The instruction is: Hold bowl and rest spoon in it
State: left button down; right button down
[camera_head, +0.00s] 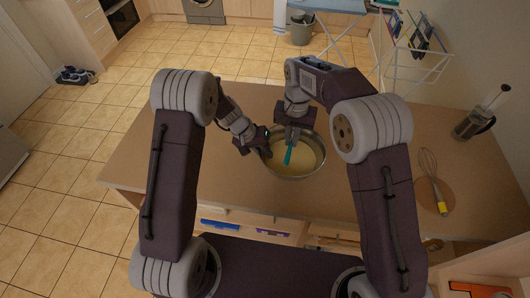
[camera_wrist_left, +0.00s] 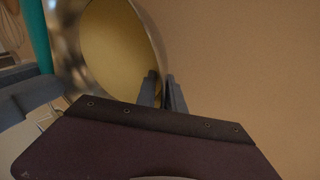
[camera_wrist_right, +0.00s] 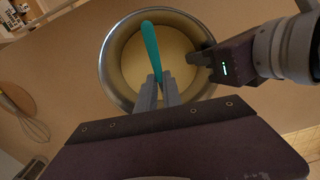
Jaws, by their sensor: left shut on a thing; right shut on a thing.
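A round metal bowl (camera_head: 322,160) with a pale yellow filling stands on the brown counter between my arms. My left gripper (camera_head: 266,150) is shut on the bowl's rim at its left side; the rim also shows between its fingers in the left wrist view (camera_wrist_left: 158,62). My right gripper (camera_head: 291,140) is above the bowl and shut on a teal spoon (camera_head: 288,156). In the right wrist view the spoon (camera_wrist_right: 151,45) extends over the bowl's inside. Whether its lower end touches the filling I cannot tell.
A whisk (camera_head: 433,180) with a yellow handle lies on the counter (camera_head: 365,215) at the right. A glass press jug (camera_head: 475,122) stands at the far right. The counter left of the bowl is clear. A drying rack (camera_head: 410,60) stands beyond the counter.

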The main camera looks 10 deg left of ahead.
aim_at(291, 145)
jog(key=shift+f, duration=2.7)
jog(key=c, duration=1.4)
grip_release()
jog(key=shift+r, duration=0.1)
jog(key=shift+c, duration=0.2)
notch_tip(291, 145, up, 12)
pick_arm(q)
jog(key=c, duration=1.4)
grip_release()
jog(key=shift+o, duration=0.2)
